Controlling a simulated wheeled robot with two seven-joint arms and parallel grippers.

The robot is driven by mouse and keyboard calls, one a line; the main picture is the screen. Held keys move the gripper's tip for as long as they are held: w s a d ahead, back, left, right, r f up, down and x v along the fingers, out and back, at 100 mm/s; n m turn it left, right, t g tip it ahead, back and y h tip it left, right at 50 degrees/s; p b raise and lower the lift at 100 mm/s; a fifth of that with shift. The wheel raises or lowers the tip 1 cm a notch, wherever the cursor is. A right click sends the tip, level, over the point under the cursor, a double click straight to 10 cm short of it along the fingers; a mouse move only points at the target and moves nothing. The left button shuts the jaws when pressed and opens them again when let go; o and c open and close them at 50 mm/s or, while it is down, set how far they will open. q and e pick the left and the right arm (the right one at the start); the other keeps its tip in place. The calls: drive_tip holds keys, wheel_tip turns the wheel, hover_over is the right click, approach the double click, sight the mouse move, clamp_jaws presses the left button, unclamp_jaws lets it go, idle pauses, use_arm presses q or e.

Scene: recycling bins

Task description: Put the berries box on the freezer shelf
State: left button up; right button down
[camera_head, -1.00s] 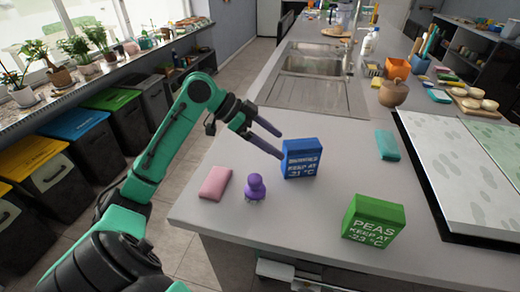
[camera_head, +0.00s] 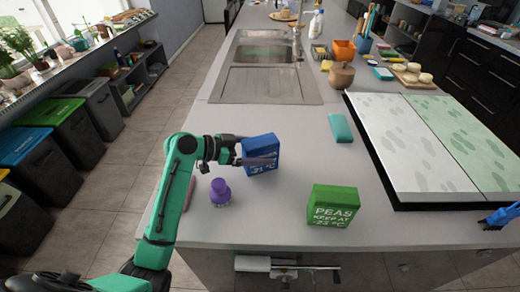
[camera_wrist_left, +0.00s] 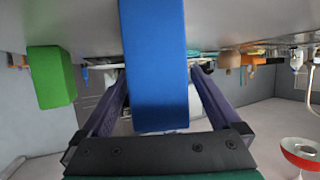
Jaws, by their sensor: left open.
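The berries box is a blue carton (camera_head: 262,145) with white lettering, upright on the grey counter. My left gripper (camera_head: 257,161) is open at the box, reaching it from the left. In the left wrist view the blue box (camera_wrist_left: 155,65) stands between the two spread purple fingers (camera_wrist_left: 157,98), with a finger on each side. I cannot tell whether either finger touches it. The freezer shelf is not recognisable in these views. My right gripper is not in view.
A green peas box (camera_head: 333,205) stands to the right and nearer. A purple stamp-like object (camera_head: 220,192) stands beside my left arm, which partly hides a pink block (camera_head: 189,192). A teal block (camera_head: 340,128) and a sink (camera_head: 265,52) lie beyond. Counter between the boxes is clear.

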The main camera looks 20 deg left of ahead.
use_arm(q)
drive_tip(key=shift+w+d+f, duration=0.25)
drive_tip(key=shift+d, duration=0.15)
drive_tip(key=shift+a, duration=0.1)
drive_tip(key=c, duration=1.5)
clamp_jaws()
drive_tip(key=shift+r, duration=0.15)
